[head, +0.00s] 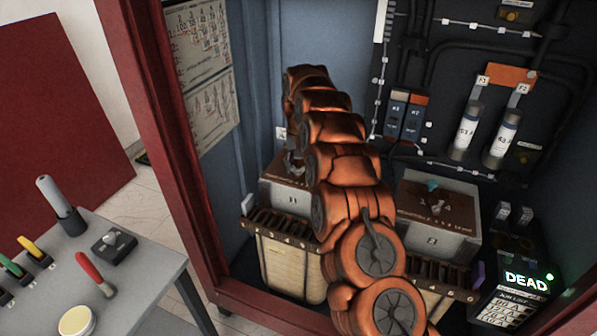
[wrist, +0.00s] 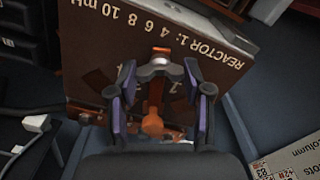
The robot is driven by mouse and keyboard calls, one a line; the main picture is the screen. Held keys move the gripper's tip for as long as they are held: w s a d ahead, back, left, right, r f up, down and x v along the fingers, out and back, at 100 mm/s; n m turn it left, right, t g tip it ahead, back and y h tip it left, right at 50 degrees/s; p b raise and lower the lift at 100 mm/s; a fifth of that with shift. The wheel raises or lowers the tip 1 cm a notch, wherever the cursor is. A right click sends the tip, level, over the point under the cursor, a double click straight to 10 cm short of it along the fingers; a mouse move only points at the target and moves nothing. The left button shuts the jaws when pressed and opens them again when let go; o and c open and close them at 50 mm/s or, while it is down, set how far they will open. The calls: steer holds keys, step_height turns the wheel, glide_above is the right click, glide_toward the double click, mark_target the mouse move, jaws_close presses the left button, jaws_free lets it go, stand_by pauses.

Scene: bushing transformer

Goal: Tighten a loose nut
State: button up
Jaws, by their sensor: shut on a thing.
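The reactor 1 box (head: 290,196) stands in the cabinet, left of my arm in the head view. Its brown top plate (wrist: 90,52), lettered "REACTOR 1: 4 6 8 10 mH", fills the upper wrist view. A small pale nut (wrist: 161,53) sits on the plate at the end of an orange-copper link (wrist: 154,92). My gripper (wrist: 160,70) has its dark, purple-padded fingers closed in on the nut from both sides. In the head view my gripper (head: 293,162) is small and partly hidden by my arm, above the box. The nut's threads and seating are hidden.
A second reactor box (head: 438,215) with a teal knob (head: 432,186) stands to the right. A black unit (head: 515,290) shows "DEAD" with a green light. The red cabinet frame (head: 185,150) bounds the left side. A grey table (head: 130,265) with several tools stands outside.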

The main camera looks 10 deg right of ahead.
mark_target(298, 167)
steer(key=shift+m+b, duration=1)
steer(key=shift+m, duration=0.9)
steer(key=o, duration=1.2)
steer(key=shift+c, duration=0.2)
steer(key=shift+r, duration=0.1)
steer(key=shift+r, duration=3.65)
steer(key=shift+r, duration=0.1)
